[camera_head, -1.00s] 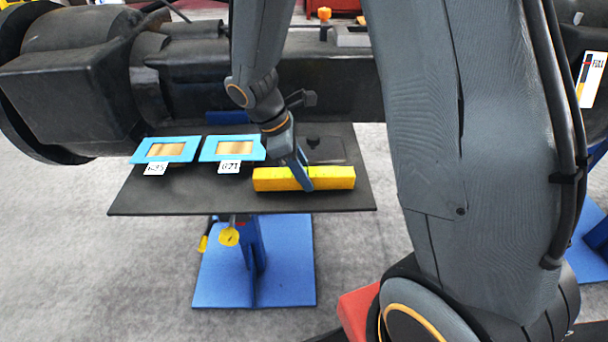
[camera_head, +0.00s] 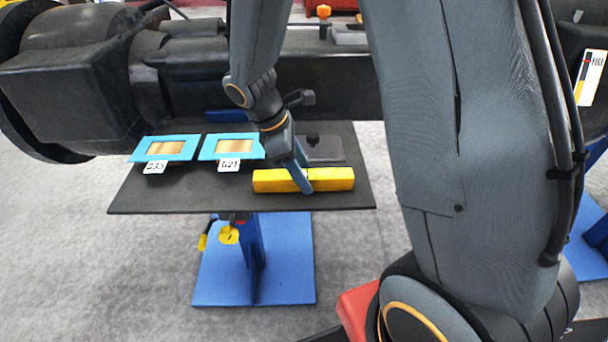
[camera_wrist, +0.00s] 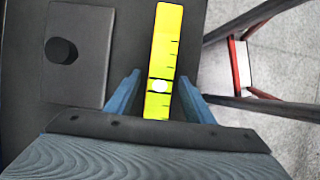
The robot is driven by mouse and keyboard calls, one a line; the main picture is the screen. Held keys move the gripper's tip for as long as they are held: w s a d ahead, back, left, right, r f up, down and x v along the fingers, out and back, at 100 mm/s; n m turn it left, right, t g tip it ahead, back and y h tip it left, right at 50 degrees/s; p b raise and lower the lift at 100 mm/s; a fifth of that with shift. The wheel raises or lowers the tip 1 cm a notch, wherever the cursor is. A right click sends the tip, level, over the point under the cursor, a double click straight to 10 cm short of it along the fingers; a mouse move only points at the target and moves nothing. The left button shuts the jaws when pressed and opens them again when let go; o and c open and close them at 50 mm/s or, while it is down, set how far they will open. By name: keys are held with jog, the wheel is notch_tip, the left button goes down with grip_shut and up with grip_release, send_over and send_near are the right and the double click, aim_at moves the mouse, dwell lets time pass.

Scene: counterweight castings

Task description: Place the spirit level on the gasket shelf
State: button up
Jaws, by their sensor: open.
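The yellow spirit level (camera_head: 335,179) lies flat along the front right of a dark shelf board (camera_head: 180,197). In the wrist view the level (camera_wrist: 166,45) shows its vial and black tick marks. My gripper (camera_head: 307,188) is at the level's middle, pointing down. In the wrist view the blue fingers (camera_wrist: 158,92) stand on either side of the level, with a gap visible on each side. The gripper is open. I cannot tell from the label-free board whether it is the gasket shelf.
Two blue-framed gasket pieces (camera_head: 190,148) with number tags lie on the shelf's left. A dark plate with a knob (camera_head: 322,149) lies behind the level. A large black casting (camera_head: 330,85) runs behind the shelf. A blue stand (camera_head: 285,260) is below.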

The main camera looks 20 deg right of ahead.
jog(key=b+v, duration=0.2)
jog(key=v, duration=0.9)
jog(key=s+d+f+m+t+y, duration=0.1)
jog(key=s+d+f+m+y, duration=0.1)
jog(key=s+m, duration=0.3)
jog(key=s+d+f+m+t+y, duration=0.1)
jog(key=s+d+f+m+y, duration=0.1)
jog(key=s+f+m, duration=0.3)
jog(key=shift+d+m, duration=0.3)
jog(key=shift+m, duration=1.9)
jog(key=shift+f, duration=0.1)
